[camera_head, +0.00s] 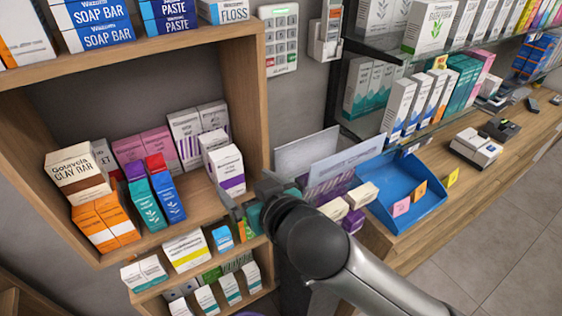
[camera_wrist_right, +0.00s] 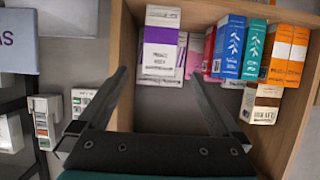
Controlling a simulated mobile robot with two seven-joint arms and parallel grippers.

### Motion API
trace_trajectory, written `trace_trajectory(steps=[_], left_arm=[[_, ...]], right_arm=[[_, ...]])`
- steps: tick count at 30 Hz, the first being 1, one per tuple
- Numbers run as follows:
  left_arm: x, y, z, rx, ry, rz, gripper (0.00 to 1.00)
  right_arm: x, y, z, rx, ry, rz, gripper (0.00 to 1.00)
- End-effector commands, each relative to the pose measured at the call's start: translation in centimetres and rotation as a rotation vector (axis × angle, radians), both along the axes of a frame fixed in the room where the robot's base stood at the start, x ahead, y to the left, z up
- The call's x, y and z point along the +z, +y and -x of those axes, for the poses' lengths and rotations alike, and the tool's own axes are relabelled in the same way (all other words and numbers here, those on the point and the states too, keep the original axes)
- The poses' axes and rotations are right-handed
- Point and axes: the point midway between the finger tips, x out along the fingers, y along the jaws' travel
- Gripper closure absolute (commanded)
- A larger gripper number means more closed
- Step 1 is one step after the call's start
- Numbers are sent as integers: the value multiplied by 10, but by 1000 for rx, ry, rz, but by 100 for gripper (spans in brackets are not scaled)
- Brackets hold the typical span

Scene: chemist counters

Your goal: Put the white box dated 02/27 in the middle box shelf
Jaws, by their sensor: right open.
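Several white boxes are in view, but I cannot read a 02/27 date on any of them. A white box with a purple band (camera_head: 227,168) stands upright at the right end of the middle shelf (camera_head: 185,213). My right gripper (camera_head: 236,207) is at that shelf's right front edge, partly hidden by my own arm. In the right wrist view the gripper (camera_wrist_right: 158,78) is open and empty, its fingers pointing at the purple-banded box (camera_wrist_right: 161,45), which lies just beyond the tips. Small cream boxes (camera_head: 361,195) sit by the blue tray on the counter. My left gripper is not in view.
Orange, blue, teal, pink and brown-white boxes fill the middle shelf's left part, with bare wood in front at right. The wooden side panel (camera_head: 248,90) bounds it. A blue tray (camera_head: 408,198) stands on the counter. Glass shelves with boxes are at back right.

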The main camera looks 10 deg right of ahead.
Motion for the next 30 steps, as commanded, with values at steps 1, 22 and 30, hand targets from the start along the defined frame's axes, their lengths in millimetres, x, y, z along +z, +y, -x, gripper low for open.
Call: trace_trajectory(steps=[1,22,30], left_arm=[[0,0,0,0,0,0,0],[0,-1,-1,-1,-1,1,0],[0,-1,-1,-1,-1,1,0]], right_arm=[[0,0,0,0,0,0,0],[-225,-53,2,-44,236,95,0],[-361,-96,80,-80,488,183,0]])
